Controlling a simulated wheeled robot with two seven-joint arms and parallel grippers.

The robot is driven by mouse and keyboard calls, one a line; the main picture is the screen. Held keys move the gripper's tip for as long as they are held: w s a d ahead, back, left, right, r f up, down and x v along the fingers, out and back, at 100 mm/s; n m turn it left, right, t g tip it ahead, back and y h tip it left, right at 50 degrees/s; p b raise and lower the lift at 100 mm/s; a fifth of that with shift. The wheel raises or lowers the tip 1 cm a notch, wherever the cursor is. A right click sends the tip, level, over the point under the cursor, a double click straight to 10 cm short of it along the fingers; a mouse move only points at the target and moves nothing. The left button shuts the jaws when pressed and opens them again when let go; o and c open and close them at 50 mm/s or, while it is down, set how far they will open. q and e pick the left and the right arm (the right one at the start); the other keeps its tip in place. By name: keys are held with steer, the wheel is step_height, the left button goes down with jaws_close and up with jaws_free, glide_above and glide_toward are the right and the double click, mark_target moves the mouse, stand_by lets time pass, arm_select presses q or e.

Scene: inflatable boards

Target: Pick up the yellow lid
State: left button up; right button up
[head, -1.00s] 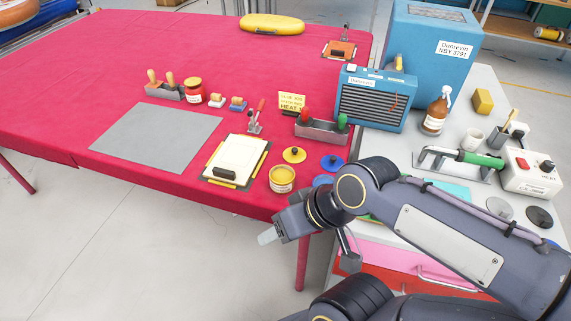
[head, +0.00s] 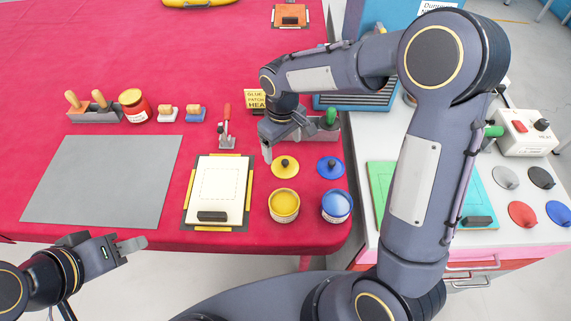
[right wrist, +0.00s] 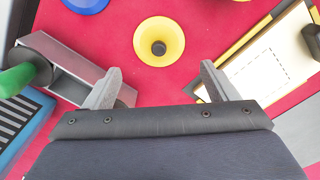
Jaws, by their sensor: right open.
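The yellow lid (head: 285,166) lies flat on the red table, its dark knob up. It stands behind the open yellow pot (head: 284,204) and left of the blue lid (head: 330,168).
A clipboard (head: 203,222) lies to the left, a blue pot (head: 336,207) in front right. The grey mat (head: 100,180) is bare. A white side table (head: 490,235) stands right.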

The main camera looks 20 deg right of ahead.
mark_target(286, 162)
steer(key=f, duration=0.4)
steer(key=f+p, duration=0.1)
steer(key=f, duration=0.1)
steer(key=shift+s+d+f, duration=0.2)
steer(key=shift+s+f, duration=0.05)
steer(key=shift+s, duration=0.05)
steer(key=c, duration=1.2)
steer(key=shift+s+f, duration=0.1)
steer(key=shift+s, duration=0.1)
jaws_close()
